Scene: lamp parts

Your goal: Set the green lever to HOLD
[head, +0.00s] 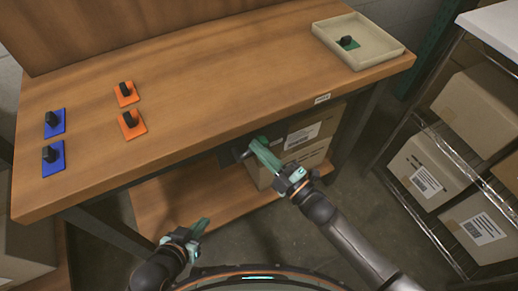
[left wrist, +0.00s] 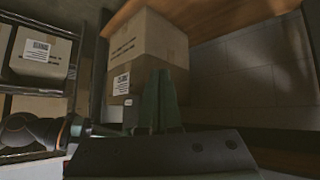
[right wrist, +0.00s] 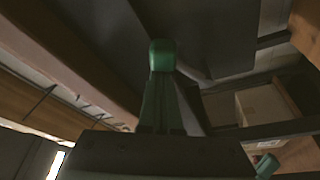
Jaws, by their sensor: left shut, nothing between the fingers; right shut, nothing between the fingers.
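A green plate with a black upright piece (head: 348,42) sits in a beige tray (head: 322,36) at the table's far right. I cannot tell whether it is the green lever, and no HOLD marking is readable. My right gripper (head: 254,144) is shut and empty at the table's front edge, beside a dark grey part (head: 232,154) under that edge. In the right wrist view its green fingers (right wrist: 161,55) are together before grey surfaces. My left gripper (head: 205,222) is shut and empty, low in front of the lower shelf. Its fingers show in the left wrist view (left wrist: 161,85).
Blue plates (head: 56,126) and orange plates (head: 135,129) with black pieces stand at the table's left. A small white label (head: 322,99) is on the front edge. Cartons (head: 310,132) sit under the table. A wire rack with cartons (head: 428,166) stands right. The table's middle is clear.

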